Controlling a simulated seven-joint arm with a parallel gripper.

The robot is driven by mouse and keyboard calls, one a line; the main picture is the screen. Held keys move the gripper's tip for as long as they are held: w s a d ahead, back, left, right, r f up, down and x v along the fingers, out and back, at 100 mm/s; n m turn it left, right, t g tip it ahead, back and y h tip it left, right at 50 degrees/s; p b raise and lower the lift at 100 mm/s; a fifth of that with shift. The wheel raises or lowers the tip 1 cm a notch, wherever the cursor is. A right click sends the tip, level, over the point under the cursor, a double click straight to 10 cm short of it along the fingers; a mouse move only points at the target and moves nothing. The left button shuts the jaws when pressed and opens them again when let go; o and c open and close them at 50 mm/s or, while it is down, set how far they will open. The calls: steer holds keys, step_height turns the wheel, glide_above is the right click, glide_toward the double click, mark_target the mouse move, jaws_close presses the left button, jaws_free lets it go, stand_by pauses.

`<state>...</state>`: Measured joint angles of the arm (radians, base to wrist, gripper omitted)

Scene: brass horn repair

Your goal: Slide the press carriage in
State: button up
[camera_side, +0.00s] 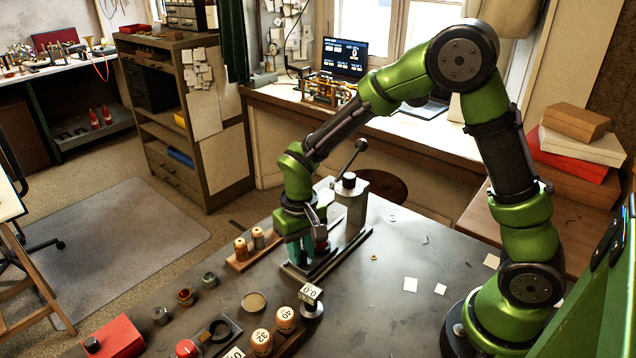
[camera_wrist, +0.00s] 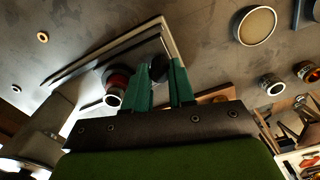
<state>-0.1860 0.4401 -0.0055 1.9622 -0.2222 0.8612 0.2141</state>
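The press (camera_side: 352,205) stands on the bench with its grey column upright and its lever (camera_side: 350,158) raised and slanting. A long low rail (camera_side: 345,252) runs from the column toward the front left; it also shows in the wrist view (camera_wrist: 95,62). My gripper (camera_side: 303,252) points down over the front end of the rail. A dark red round part (camera_wrist: 117,79) sits on the rail beside the fingers. The carriage body is mostly hidden.
A wooden block with bottles (camera_side: 252,247) stands just left of the rail. A small readout stand (camera_side: 311,301), a round tin lid (camera_side: 254,302) and numbered jars (camera_side: 285,320) stand in front. The bench right of the press is mostly clear, with small paper squares.

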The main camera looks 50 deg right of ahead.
jaws_close()
steer(key=d, duration=0.7)
steer(key=o, duration=0.5)
jaws_free()
step_height(320, 180, up, 17)
steer(key=shift+c, duration=0.3)
